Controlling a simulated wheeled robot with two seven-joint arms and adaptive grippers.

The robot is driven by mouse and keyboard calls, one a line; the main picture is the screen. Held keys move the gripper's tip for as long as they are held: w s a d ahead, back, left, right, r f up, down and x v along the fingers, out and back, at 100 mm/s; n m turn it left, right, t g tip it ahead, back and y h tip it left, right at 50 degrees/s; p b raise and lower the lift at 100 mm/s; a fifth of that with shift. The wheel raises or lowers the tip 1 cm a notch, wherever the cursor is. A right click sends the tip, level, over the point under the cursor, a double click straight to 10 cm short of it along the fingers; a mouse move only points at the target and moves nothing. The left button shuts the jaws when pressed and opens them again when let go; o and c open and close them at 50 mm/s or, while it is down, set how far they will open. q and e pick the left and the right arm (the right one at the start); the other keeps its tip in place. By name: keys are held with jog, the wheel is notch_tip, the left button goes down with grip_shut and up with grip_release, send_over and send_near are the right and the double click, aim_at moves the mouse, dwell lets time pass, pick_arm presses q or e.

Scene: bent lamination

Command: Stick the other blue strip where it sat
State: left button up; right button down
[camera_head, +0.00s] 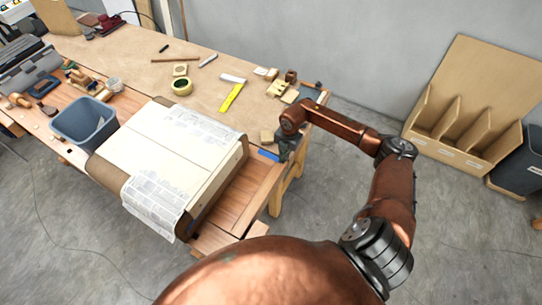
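A short blue strip (268,155) shows at the bench's right edge, just beyond the corner of the curved form (231,166). My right gripper (281,153) points down at the strip's right end. They look touching, but the fingers are too small and dark to tell whether they are shut on it. No second blue strip can be made out on the sheet. My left gripper is out of view.
A blue-grey bin (84,121) stands left of the form. A tape roll (181,86), a yellow ruler (231,97) and small wooden blocks (278,88) lie behind it. A wooden divider rack (467,125) stands on the floor at right.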

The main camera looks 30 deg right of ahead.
jog(key=shift+r, duration=0.25)
jog(key=shift+r+p, duration=2.05)
jog(key=shift+r, duration=0.95)
